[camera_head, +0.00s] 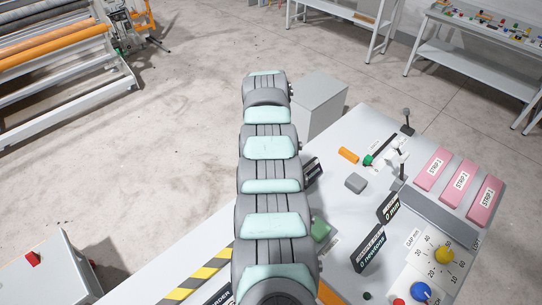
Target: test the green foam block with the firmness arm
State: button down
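A green block (320,230), which looks like the foam block, lies on the grey bench top, partly hidden behind my arm. Near the bench's far right edge stands a white mechanism (397,158) with a thin rod carrying a green piece (369,160). A lever with a black knob (407,120) stands just beyond it. I cannot tell which of these is the firmness arm. Black signs read "0 mm" (389,208) and "0 newtons" (369,248). My arm crosses the middle of the view; its gripper does not show.
An orange block (348,155) and a grey block (355,183) lie left of the mechanism. Pink strips (458,180) sit at the right. A yellow dial (444,255), blue knob (421,292) and red button (399,302) are nearer. A grey cabinet (318,100) stands beyond the bench.

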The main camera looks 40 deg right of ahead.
jog(key=shift+w+a+f, duration=0.2)
jog(key=shift+w+a, duration=0.05)
jog(key=shift+a, duration=0.05)
jog(key=c, duration=1.3)
grip_release()
jog(key=shift+w+a, duration=0.1)
jog(key=shift+o, duration=1)
jog(key=shift+r, duration=0.1)
notch_tip(320, 180, up, 11)
jog(key=shift+a, duration=0.35)
